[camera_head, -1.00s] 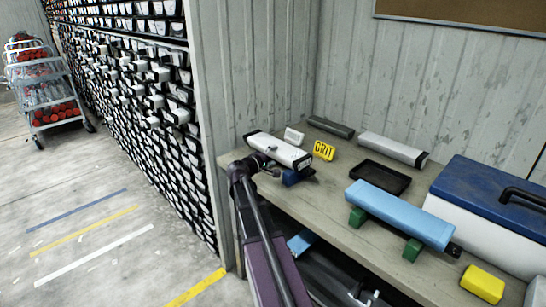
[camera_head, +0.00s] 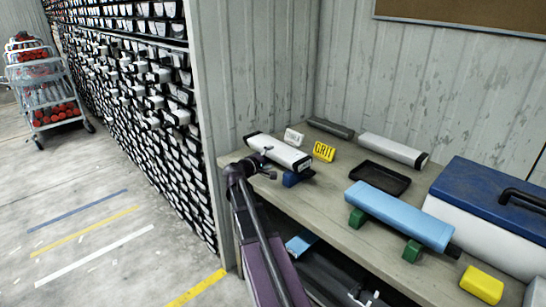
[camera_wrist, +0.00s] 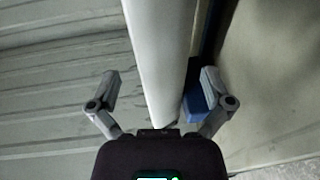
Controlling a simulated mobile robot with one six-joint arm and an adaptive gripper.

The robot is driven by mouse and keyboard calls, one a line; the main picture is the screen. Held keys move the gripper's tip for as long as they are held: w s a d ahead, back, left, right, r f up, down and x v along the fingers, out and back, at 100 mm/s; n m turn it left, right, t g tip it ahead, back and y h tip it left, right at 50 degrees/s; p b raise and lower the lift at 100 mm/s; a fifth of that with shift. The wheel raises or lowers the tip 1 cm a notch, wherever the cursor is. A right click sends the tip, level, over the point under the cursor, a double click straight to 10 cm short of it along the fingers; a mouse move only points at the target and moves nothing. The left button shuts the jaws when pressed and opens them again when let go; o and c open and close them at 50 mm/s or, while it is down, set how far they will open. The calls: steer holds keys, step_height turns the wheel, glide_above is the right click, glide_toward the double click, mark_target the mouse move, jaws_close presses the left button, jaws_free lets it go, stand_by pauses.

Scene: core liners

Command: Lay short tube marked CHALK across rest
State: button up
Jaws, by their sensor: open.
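A white tube with a dark end (camera_head: 280,151) lies across a blue rest (camera_head: 291,179) at the left end of the bench. No CHALK marking is readable on it. My gripper (camera_head: 265,165) is open beside the tube's near side. In the wrist view, my gripper (camera_wrist: 160,78) has its fingers spread apart, with the white tube (camera_wrist: 158,50) running between them and neither finger touching it. The blue rest (camera_wrist: 196,103) shows beside the tube there, partly hidden by it and a finger. A second pale tube (camera_head: 393,151) lies at the back of the bench.
A yellow GRIT sign (camera_head: 323,151) and a white block (camera_head: 293,137) stand behind the white tube. A black tray (camera_head: 380,178) is mid-bench. A blue tube (camera_head: 400,213) lies on green rests (camera_head: 412,251). A cooler (camera_head: 490,225) and yellow block (camera_head: 481,284) are at the right.

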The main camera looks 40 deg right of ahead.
steer(key=p+v, duration=0.1)
steer(key=v, duration=0.9)
steer(key=shift+s+a, duration=0.1)
stand_by(0.5)
steer(key=s+a+f+m+g+y, duration=0.1)
steer(key=s+a+f+y, duration=0.3)
steer(key=a+f, duration=0.3)
steer(key=s+a+f+m+g+y, duration=0.1)
steer(key=s+a+f+y, duration=0.2)
steer(key=a+f+y, duration=0.35)
steer(key=s+a+f+y, duration=0.1)
steer(key=s+a+y, duration=0.1)
steer(key=a, duration=0.7)
steer(key=s+a+f+g+y, duration=0.1)
steer(key=s+a+y, duration=0.2)
steer(key=a, duration=0.6)
steer(key=shift+s+a+f+y, duration=0.2)
steer(key=shift+s+f+y, duration=0.15)
steer(key=shift+s, duration=0.85)
steer(key=shift+r, duration=0.15)
step_height(320, 180, up, 11)
steer(key=p, duration=1.1)
